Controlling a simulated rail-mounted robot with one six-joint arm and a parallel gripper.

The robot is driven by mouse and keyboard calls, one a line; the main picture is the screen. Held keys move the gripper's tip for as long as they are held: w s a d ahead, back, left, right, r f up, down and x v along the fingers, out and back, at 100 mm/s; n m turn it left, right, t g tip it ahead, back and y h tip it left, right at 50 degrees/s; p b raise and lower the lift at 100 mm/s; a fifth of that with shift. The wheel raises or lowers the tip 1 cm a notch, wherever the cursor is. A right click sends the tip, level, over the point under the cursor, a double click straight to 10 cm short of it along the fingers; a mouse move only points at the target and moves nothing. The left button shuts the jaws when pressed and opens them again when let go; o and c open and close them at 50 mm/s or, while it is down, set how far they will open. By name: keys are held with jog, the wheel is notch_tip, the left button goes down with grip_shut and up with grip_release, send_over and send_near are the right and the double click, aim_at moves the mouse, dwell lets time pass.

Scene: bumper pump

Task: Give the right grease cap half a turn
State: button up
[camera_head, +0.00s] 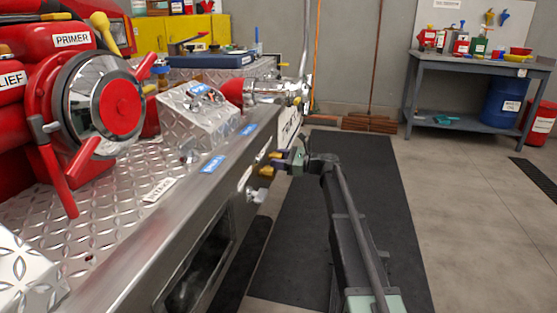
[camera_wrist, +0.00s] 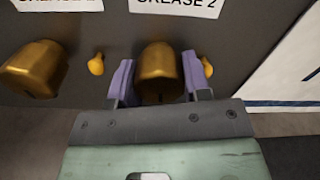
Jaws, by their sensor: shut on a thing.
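The right grease cap (camera_wrist: 160,70) is a brass-coloured knob on a dark panel, below a label (camera_wrist: 176,5) reading "GREASE 2". My gripper (camera_wrist: 158,84) has its two purple fingers on either side of this cap and is shut on it. The left grease cap (camera_wrist: 36,70), also brass, stands apart to the left, outside the fingers. In the head view my gripper (camera_head: 277,161) is at the side of the bumper, and the caps there are small and partly hidden by it.
Small orange pieces (camera_wrist: 96,64) sit on the panel beside the caps. The diamond-plate bumper deck (camera_head: 115,190) carries a red pump inlet (camera_head: 122,103) with handles. A grey workbench (camera_head: 470,65) stands at the far right. Dark mat and open floor lie right of the bumper.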

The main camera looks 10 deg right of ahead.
jog(key=shift+m, duration=0.6)
jog(key=o, duration=0.9)
jog(key=shift+o, duration=0.2)
jog(key=shift+d, duration=0.1)
jog(key=v, duration=1)
jog(key=shift+s+d, duration=0.2)
jog(key=shift+d, duration=0.15)
